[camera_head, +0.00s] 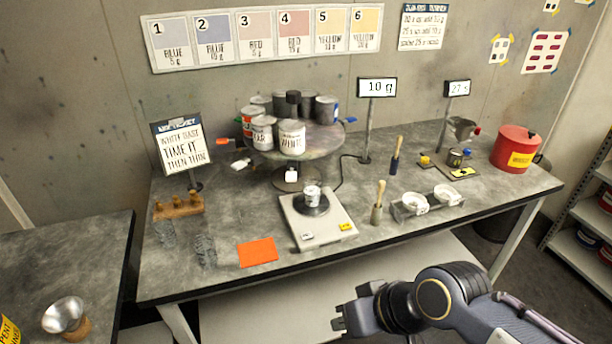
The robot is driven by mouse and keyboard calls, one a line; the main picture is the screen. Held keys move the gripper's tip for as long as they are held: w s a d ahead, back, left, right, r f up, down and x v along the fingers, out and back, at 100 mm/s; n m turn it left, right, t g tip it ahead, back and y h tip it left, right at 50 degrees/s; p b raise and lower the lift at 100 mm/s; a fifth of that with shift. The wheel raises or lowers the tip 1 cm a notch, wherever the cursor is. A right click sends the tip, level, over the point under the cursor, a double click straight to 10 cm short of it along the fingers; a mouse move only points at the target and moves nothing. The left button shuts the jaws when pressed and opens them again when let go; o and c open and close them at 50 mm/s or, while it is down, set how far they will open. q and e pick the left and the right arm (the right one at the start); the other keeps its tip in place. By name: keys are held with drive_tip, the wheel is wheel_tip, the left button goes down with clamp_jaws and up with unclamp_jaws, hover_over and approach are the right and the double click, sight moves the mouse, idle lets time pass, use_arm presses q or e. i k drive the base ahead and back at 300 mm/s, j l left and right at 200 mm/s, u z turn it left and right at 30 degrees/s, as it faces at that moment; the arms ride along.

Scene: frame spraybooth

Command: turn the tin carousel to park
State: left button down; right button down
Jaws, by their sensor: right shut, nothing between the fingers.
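The tin carousel (321,142) is a round, paint-stained turntable on a short stand, at the back middle of the grey bench. Several tins stand on it, among them a white-labelled tin (292,137) at the front. Small blue and orange tabs show at its rim, and a small white tag sits on its stand. Which tab or mark stands for park I cannot tell. My right gripper (340,325) is low at the front, in front of the bench edge and well apart from the carousel. It is shut and empty. My left gripper is not in view.
A scale (326,229) with a small white cup (312,193) stands in front of the carousel. Brushes, white dishes (414,203), a red can (514,149) and a sign on a post (366,130) stand to the right. A wooden rack (178,207) and orange card (257,252) lie left.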

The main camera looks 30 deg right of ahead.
sight(291, 126)
drive_tip(key=i+l+z, duration=0.2)
drive_tip(key=i, duration=0.25)
drive_tip(key=i+z, duration=0.15)
drive_tip(key=i, duration=0.35)
